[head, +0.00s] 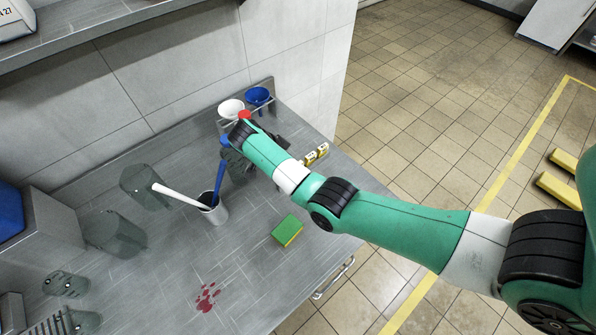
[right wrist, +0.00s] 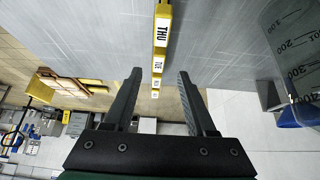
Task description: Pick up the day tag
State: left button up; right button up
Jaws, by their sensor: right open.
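A row of yellow day tags (head: 317,154) stands near the right edge of the steel table, just past my right arm. In the right wrist view the nearest tag reads THU (right wrist: 162,32). A TUE tag (right wrist: 158,66) and smaller ones line up behind it. My right gripper (right wrist: 160,72) is open and empty. The row lies between its fingers in the picture, and I see no contact. In the head view this gripper (head: 238,165) is dark and partly hidden by my wrist. My left gripper is not in view.
A metal cup (head: 214,212) holds a white and a blue utensil. A clear graduated beaker (right wrist: 292,50) is close on the right.

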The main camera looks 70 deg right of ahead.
jog(key=b+x, duration=0.1)
jog(key=x, duration=0.1)
jog(key=b+x, duration=0.1)
jog(key=x, duration=0.1)
jog(key=shift+s+a+f, duration=0.15)
jog(key=shift+a+f, duration=0.05)
jog(key=shift+f, duration=0.35)
jog(key=shift+s+d+f, duration=0.1)
jog(key=shift+d+f, duration=0.05)
grip_shut()
